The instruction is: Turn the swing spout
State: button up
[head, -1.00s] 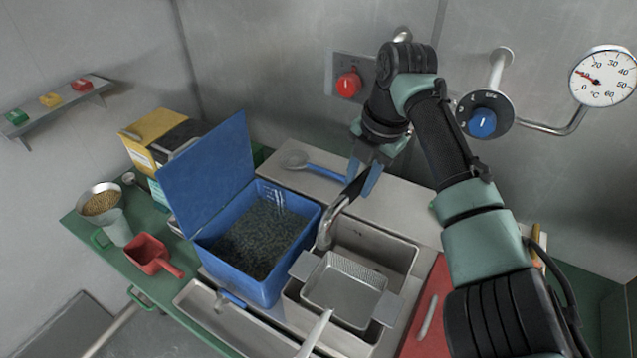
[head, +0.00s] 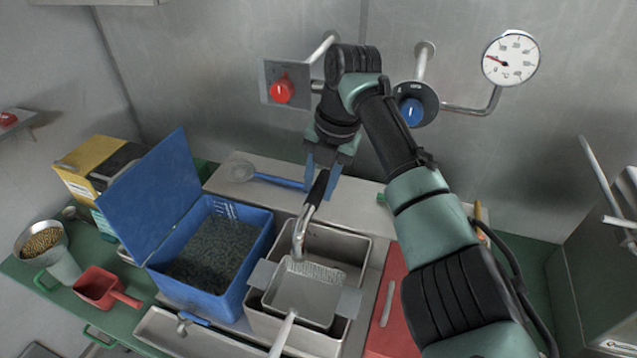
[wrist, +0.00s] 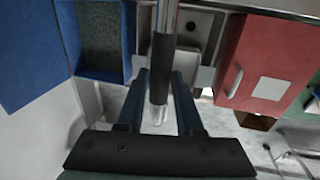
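The swing spout is a bent metal pipe (head: 301,232) with a black sleeve (head: 318,188), reaching down over the sink basin (head: 356,245). The sleeve also shows in the wrist view (wrist: 161,70). My gripper (head: 322,177) points down at the sleeve's upper end, with its two blue fingers apart. In the wrist view, my gripper (wrist: 161,88) has one finger on each side of the sleeve, with narrow gaps showing. The spout's upper mount is hidden behind my gripper and wrist.
A blue open-lidded bin (head: 212,250) of dark grains stands close left of the spout. A strainer tray (head: 302,298) sits over the basin below the tip. Red (head: 282,90) and blue (head: 411,112) knobs are on the back wall beside my arm.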

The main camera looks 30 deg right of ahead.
jog(key=shift+o, duration=1.4)
notch_tip(320, 180, up, 13)
jog(key=s+d+b, duration=0.1)
jog(key=s+b, duration=0.1)
jog(key=shift+d+b, duration=0.25)
jog(key=shift+b, duration=0.1)
jog(key=shift+f, duration=0.15)
